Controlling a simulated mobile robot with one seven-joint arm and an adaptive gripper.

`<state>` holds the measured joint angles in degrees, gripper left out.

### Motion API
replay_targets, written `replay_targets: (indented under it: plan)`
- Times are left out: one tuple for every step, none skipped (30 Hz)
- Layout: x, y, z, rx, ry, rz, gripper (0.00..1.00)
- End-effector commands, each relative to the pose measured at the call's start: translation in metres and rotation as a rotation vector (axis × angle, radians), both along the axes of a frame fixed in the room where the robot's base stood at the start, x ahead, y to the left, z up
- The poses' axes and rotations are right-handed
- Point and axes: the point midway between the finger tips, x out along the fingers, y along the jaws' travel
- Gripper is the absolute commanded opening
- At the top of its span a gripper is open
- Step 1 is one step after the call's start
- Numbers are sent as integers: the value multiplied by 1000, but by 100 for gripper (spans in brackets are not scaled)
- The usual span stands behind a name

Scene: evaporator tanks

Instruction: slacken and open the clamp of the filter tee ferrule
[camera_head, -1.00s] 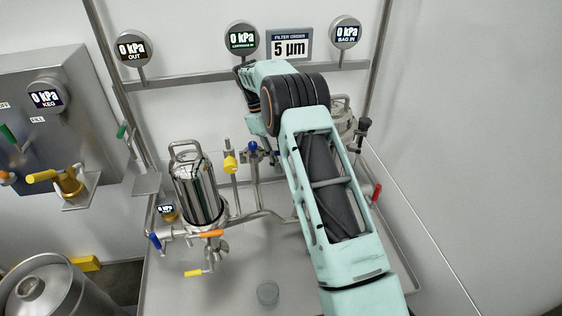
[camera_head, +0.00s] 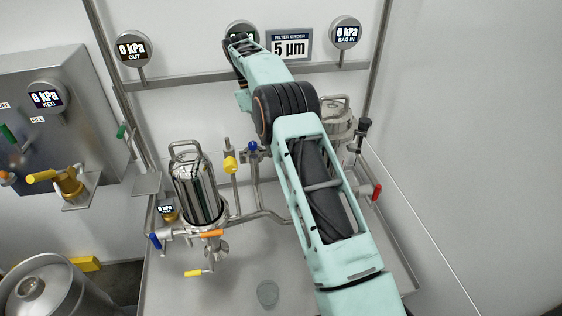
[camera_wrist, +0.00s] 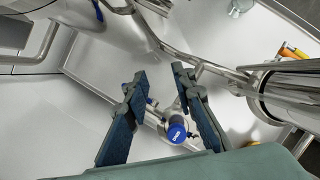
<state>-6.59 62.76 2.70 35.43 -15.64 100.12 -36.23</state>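The steel filter housing (camera_head: 195,190) stands upright at left on the tray, with pipe fittings and what looks like a wing-shaped clamp part (camera_head: 222,247) below it. I cannot tell for sure which fitting is the tee ferrule clamp. In the wrist view the housing (camera_wrist: 292,92) shows at the right edge. My gripper (camera_wrist: 160,73) is open and empty, its dark fingers apart. A blue-capped valve (camera_wrist: 176,133) shows between the fingers, beyond them; the same blue valve (camera_head: 252,147) stands behind the pipe in the head view. My fingers are not clear in the head view.
A second steel vessel (camera_head: 338,118) stands behind my arm at right. A red handle (camera_head: 376,192) is at the tray's right side. Yellow (camera_head: 194,273) and orange (camera_head: 211,234) handles are by the housing. The gauge rail (camera_head: 190,79) crosses the back wall.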

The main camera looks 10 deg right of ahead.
Motion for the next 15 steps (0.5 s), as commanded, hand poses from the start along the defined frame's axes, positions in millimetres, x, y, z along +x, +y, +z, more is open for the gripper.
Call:
replay_targets:
  plan:
    - [0, 0, 1, 0, 0, 2, 24]
    - [0, -1, 2, 0, 0, 7, 24]
    - [1, -1, 4, 0, 0, 19, 24]
    - [2, -2, 6, 1, -1, 34, 24]
    - [3, -3, 8, 1, -1, 54, 24]
    - [5, -5, 11, 0, 0, 90, 24]
    - [7, -7, 14, 1, 0, 124, 24]
    - [9, -9, 16, 0, -1, 163, 24]
    - [12, -11, 20, 1, 0, 221, 24]
    - [15, -12, 22, 1, -1, 269, 24]
    - [18, -13, 24, 0, -1, 317, 24]
    - [21, -13, 26, 0, 0, 383, 24]
    - [24, -13, 28, 1, 0, 433, 24]
    - [26, -13, 29, 1, 1, 480, 24]
    - [30, -12, 31, 1, 0, 540, 24]
